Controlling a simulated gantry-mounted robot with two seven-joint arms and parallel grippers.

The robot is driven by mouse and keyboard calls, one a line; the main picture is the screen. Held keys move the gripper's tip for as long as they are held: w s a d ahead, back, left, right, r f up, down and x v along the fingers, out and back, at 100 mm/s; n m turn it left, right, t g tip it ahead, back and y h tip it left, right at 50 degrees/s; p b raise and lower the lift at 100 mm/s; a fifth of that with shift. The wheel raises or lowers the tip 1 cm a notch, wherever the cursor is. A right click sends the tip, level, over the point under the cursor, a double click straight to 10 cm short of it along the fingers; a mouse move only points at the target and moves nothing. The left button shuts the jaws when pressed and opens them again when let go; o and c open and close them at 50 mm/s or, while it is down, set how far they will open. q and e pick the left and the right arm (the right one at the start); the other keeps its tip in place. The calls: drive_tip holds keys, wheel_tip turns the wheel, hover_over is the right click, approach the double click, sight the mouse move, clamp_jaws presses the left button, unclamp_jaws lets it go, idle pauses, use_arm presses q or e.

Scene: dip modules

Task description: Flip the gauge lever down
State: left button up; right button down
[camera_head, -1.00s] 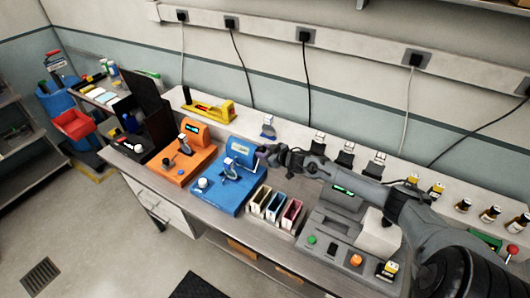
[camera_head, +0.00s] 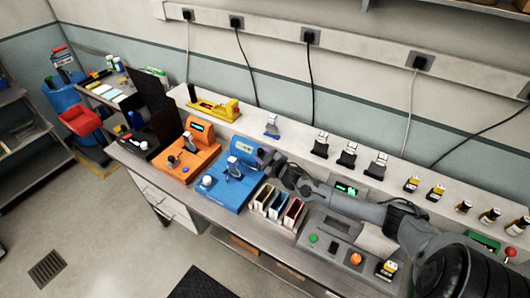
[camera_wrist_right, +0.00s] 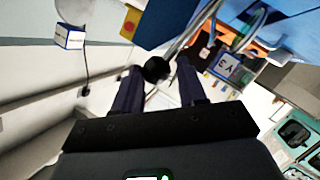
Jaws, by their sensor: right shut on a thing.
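The blue gauge station (camera_head: 219,194) stands on the bench, with a display on its raised back housing (camera_head: 243,148). My right gripper (camera_head: 262,155) is at the right side of that housing. In the right wrist view, a thin metal lever (camera_wrist_right: 190,35) runs from the blue body to a black ball knob (camera_wrist_right: 156,70). The two fingers of my right gripper (camera_wrist_right: 158,74) are on either side of this knob, shut on it. In the head view the knob and most of the lever are hidden by the gripper. My left gripper is not in view.
An orange station (camera_head: 178,165) stands left of the blue one. Small open bins (camera_head: 277,203) sit close to its right, below my right arm. A grey station (camera_head: 330,228) with buttons is further right. A yellow device (camera_head: 214,108) and several small stands line the back shelf.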

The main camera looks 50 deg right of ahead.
drive_tip(key=shift+s+a+f+p, duration=0.15)
drive_tip(key=shift+a+p, duration=0.15)
drive_tip(key=shift+a, duration=0.15)
drive_tip(key=shift+a+f, duration=0.2)
drive_tip(key=c, duration=0.6)
unclamp_jaws()
drive_tip(key=shift+a, duration=0.1)
drive_tip(key=shift+c, duration=0.2)
drive_tip(key=shift+r, duration=0.2)
drive_tip(key=shift+r, duration=0.1)
drive_tip(key=v, duration=1)
drive_tip(key=shift+s+p, duration=0.3)
drive_tip(key=shift+p, duration=0.1)
drive_tip(key=shift+a, duration=0.1)
